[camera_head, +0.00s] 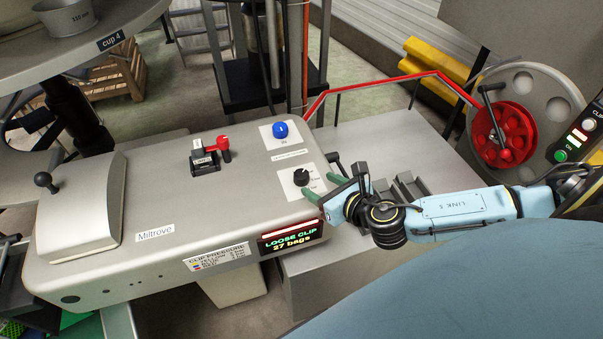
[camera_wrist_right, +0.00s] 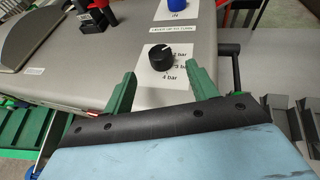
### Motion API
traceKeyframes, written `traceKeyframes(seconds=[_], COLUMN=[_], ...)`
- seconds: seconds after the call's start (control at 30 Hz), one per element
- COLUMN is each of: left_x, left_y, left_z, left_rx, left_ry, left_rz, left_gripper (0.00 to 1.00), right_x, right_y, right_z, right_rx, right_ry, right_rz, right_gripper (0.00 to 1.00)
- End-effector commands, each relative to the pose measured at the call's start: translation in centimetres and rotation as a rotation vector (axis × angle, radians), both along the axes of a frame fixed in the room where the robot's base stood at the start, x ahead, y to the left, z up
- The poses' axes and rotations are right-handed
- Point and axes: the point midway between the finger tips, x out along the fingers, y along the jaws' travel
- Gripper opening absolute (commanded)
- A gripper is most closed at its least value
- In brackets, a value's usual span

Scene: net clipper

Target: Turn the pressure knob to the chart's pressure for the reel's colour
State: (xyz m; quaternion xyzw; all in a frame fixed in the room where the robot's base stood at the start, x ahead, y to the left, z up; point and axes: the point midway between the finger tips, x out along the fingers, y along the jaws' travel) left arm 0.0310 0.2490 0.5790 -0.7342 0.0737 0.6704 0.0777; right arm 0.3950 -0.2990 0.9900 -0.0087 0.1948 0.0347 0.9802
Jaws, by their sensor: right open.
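The black pressure knob (camera_head: 301,177) sits on a white dial plate on the grey machine top. In the right wrist view the knob (camera_wrist_right: 181,57) has bar labels beside it, including 2, 3 and 4 bar; I cannot tell its exact setting. My right gripper (camera_head: 322,188) is open, its green fingers apart and just short of the knob, touching nothing I can see. The reel (camera_head: 505,133) is red and stands at the right. The clip pressure chart (camera_head: 218,258) is on the machine's front; its small rows are hard to read. My left gripper is out of view.
A display (camera_head: 291,238) reads "LOOSE CLIP 27 bags". The machine top around the knob is mostly clear.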

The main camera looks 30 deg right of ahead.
Motion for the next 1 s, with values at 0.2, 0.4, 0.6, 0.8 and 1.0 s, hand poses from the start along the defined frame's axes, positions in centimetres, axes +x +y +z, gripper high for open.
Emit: traceKeyframes(seconds=[0.2,0.4,0.6,0.8,1.0], left_x=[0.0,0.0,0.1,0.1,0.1], left_y=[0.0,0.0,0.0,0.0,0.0], left_z=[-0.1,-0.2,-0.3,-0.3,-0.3], left_rx=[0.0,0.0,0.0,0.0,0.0], left_ry=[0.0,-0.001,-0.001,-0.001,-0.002], left_rz=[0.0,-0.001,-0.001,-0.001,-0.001], left_gripper=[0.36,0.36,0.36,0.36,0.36], right_x=[4.4,7.0,8.1,8.2,8.1], right_y=[0.4,0.5,0.6,0.6,0.6], right_z=[-1.7,-2.8,-3.3,-3.3,-3.3], right_rx=[0.003,0.003,0.004,0.004,0.004], right_ry=[-0.002,-0.001,0.0,0.001,0.001], right_rz=[-0.003,-0.002,-0.002,-0.002,-0.002], right_gripper=[0.58,0.58,0.58,0.58,0.42])
